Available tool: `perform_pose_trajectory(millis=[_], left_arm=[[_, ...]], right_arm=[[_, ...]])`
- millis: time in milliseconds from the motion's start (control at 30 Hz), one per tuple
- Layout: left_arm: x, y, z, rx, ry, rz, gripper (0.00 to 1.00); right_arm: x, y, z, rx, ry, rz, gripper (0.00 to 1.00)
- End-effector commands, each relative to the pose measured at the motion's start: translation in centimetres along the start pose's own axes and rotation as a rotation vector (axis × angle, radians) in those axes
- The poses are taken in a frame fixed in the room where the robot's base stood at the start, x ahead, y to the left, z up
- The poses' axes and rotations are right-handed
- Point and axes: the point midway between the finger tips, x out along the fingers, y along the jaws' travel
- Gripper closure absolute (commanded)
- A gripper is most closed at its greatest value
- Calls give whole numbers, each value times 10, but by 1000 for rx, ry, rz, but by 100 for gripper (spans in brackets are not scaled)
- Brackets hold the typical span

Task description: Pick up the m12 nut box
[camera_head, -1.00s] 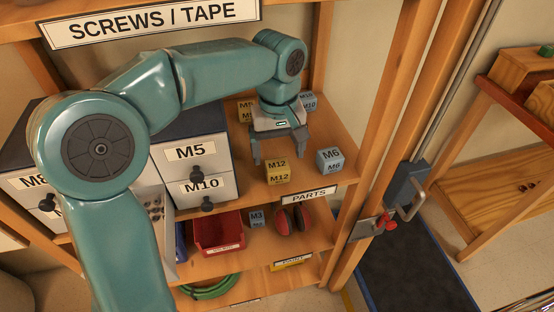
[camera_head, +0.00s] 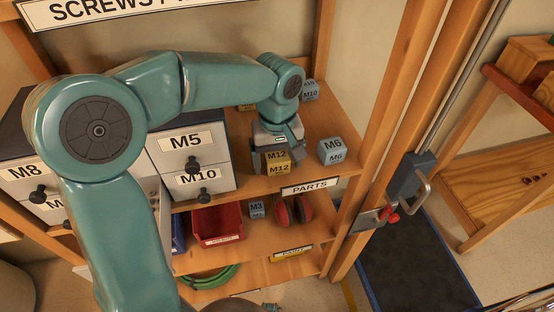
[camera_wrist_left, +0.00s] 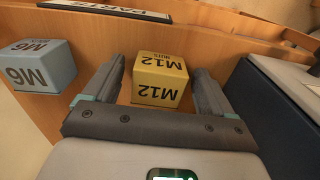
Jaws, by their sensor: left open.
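The m12 nut box is a yellow cube (camera_head: 277,162) marked M12, on the upper shelf near its front edge in the head view. In the left wrist view the yellow box (camera_wrist_left: 159,80) sits between the two fingers of my left gripper (camera_wrist_left: 157,85), upside down in that picture, with its label reading M12 NUTS. The fingers are apart, with a gap on each side of the box. My right gripper is not in view.
A blue M6 box (camera_head: 331,150) stands to the right; it also shows in the wrist view (camera_wrist_left: 38,66). Drawers marked M5 and M10 (camera_head: 190,160) stand to the left. Another blue M12 box (camera_head: 309,91) is behind. A red bin (camera_head: 217,225) is on the lower shelf.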

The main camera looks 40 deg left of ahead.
Motion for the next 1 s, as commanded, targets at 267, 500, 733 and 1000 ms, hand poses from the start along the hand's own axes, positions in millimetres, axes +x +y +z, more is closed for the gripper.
perform_pose_trajectory(millis=[267, 500, 733, 1000], left_arm=[[0, 1, -3, 0, 1, 1, 81], [-2, 1, -3, 0, 1, 1, 81], [-20, 2, -3, 0, 3, 3, 81], [-35, -1, 28, 4, 1, 2, 81]], right_arm=[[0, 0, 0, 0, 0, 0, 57], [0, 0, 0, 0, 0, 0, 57], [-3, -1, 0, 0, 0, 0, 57], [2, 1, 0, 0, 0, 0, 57]])
